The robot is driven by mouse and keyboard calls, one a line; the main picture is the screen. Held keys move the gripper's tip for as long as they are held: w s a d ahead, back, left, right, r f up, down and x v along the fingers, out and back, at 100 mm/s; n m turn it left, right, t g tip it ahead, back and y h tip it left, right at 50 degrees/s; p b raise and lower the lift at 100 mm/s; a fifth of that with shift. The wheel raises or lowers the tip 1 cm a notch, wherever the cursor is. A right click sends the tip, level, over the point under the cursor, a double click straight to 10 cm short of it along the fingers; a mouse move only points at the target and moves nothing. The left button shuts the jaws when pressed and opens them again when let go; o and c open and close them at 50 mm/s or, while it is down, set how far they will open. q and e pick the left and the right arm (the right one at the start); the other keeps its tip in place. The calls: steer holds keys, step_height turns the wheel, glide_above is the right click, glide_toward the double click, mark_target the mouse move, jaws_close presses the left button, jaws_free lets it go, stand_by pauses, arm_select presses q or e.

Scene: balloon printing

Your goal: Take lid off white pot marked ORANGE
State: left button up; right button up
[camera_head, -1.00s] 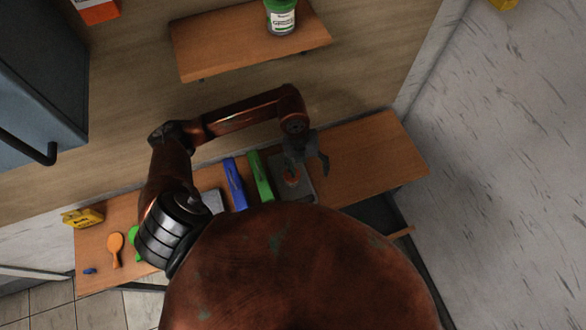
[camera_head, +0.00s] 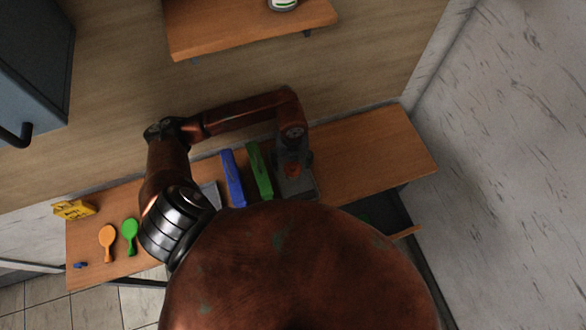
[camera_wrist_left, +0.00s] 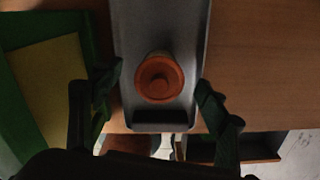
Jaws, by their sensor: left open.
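A small pot with an orange lid (camera_wrist_left: 159,79) stands on a grey tray (camera_wrist_left: 135,35) in the left wrist view. The lid is round with a raised knob and hides most of the pot; no marking can be read. In the head view the orange lid (camera_head: 293,170) shows small on the grey tray (camera_head: 308,188). My left gripper (camera_wrist_left: 160,100) is open, with one finger on each side of the pot, apart from the lid. In the head view the left gripper (camera_head: 292,158) is over the tray. My right gripper is not in view.
A green box (camera_head: 260,170) and a blue box (camera_head: 232,178) lie left of the tray. Orange (camera_head: 107,238) and green (camera_head: 129,232) paddles and a yellow box (camera_head: 74,209) are farther left. The table's right part (camera_head: 370,150) is clear. A shelf (camera_head: 235,30) hangs above.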

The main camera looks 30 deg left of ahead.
arm_select(q)
steer(key=shift+r, duration=0.1)
steer(key=shift+c, duration=0.4)
steer(key=c, duration=0.8)
steer(key=shift+o, duration=0.2)
